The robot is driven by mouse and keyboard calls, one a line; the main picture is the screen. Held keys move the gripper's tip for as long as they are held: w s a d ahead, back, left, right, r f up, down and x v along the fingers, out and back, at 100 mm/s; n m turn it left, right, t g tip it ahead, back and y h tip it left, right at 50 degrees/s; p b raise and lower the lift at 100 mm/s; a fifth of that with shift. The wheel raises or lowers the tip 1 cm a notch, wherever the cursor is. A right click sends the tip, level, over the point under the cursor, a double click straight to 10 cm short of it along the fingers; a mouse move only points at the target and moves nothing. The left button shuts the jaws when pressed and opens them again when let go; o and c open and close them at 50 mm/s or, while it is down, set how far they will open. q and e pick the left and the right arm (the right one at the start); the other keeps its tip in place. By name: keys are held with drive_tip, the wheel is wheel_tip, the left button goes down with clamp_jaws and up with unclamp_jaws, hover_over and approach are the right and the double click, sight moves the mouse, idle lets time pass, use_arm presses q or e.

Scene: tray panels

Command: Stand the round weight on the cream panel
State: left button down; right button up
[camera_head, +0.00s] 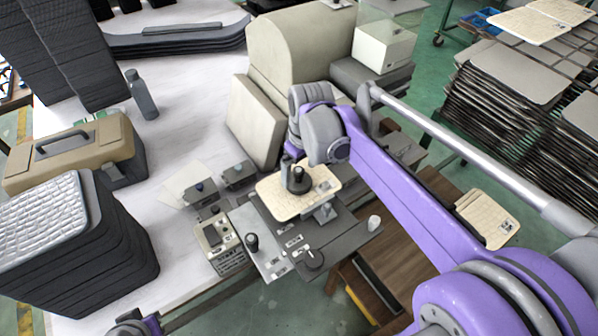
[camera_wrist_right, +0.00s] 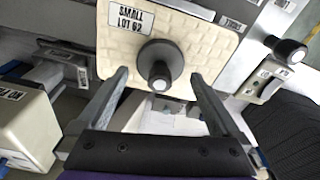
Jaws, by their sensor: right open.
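The cream panel (camera_head: 276,205) lies on a grey fixture at the front edge of the white table. In the right wrist view the panel (camera_wrist_right: 215,45) carries a label reading "SMALL LOT 62". The round dark weight (camera_head: 299,183) stands upright on the panel, its knob up; it also shows in the right wrist view (camera_wrist_right: 160,66). My right gripper (camera_head: 290,166) is open, its fingers apart on either side of the weight with gaps visible. A small purple and dark part of my left arm shows at the bottom left; its jaws cannot be made out.
Beside the fixture stand a small device with a screen (camera_head: 222,240) and a grey plate with a black knob (camera_head: 268,255). A beige machine (camera_head: 300,50) rises behind. A toolbox (camera_head: 75,150) and stacked trays (camera_head: 70,245) are at left. Another cream panel (camera_head: 487,217) lies at right.

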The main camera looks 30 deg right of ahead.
sight(303, 184)
use_arm(q)
drive_tip(key=shift+w+r+p, duration=0.2)
drive_tip(key=shift+r+p, duration=0.1)
drive_tip(key=shift+r, duration=0.2)
use_arm(e)
wheel_tip(303, 184, up, 10)
drive_tip(key=s, duration=0.1)
drive_tip(key=shift+s+d, duration=0.15)
